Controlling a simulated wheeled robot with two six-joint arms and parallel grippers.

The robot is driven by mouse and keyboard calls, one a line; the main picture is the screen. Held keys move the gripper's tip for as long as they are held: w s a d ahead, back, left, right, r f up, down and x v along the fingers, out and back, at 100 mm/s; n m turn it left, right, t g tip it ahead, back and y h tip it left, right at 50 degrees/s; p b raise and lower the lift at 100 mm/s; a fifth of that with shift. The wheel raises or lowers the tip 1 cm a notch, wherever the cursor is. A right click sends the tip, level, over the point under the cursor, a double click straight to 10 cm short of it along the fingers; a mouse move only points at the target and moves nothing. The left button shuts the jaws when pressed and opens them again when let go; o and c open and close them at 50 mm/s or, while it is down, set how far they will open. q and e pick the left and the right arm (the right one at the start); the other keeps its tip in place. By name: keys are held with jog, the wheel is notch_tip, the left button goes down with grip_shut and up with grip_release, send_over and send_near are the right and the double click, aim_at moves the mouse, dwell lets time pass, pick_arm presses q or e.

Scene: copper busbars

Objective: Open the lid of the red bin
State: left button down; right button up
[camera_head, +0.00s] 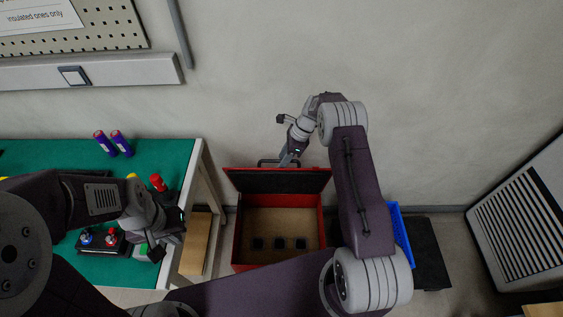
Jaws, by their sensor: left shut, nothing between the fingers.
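The red bin (236,250) stands on the floor in the middle of the view. Its lid (262,181) is raised at the back edge, with its dark underside facing me. The bin's inside is open to view, with a brown bottom and several small dark blocks in a row. A dark handle (264,163) shows at the lid's top edge. My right gripper (287,160) is at the lid's top edge beside the handle; whether it touches the handle or is open cannot be told. My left gripper (170,246) is shut and empty near the green table's right edge.
The green-topped table (165,160) at left holds purple cylinders (113,142) and red, blue and green items. A wooden block (200,225) stands between table and bin. A blue crate (400,232) is right of the bin. A grey vented cabinet (525,215) stands at far right.

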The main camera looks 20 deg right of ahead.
jog(key=v, duration=0.6)
jog(key=shift+d+r, duration=0.15)
jog(key=shift+r, duration=0.15)
jog(key=c, duration=0.3)
jog(key=d+n+h+b, duration=0.1)
jog(key=d+n, duration=0.1)
jog(key=d+r+n+t+b, duration=0.1)
jog(key=d+n, duration=0.1)
jog(key=d+n+h+b, duration=0.1)
jog(key=d+n, duration=0.1)
jog(key=n, duration=0.1)
jog(key=shift+d+r+t+h+b, duration=0.1)
jog(key=shift+r+t+h+b, duration=0.15)
jog(key=shift+t+h+b, duration=0.1)
grip_shut()
jog(key=s+d+r+n+t+h+b, duration=0.25)
jog(key=d+r+n, duration=0.35)
jog(key=n, duration=0.5)
jog(key=d+b+x, duration=0.2)
jog(key=x, duration=0.9)
jog(key=shift+h, duration=0.4)
jog(key=shift+s+a, duration=0.25)
jog(key=shift+s, duration=0.4)
jog(key=shift+s+a, duration=0.25)
jog(key=shift+s, duration=0.35)
jog(key=shift+s+a, duration=0.25)
jog(key=shift+s, duration=0.4)
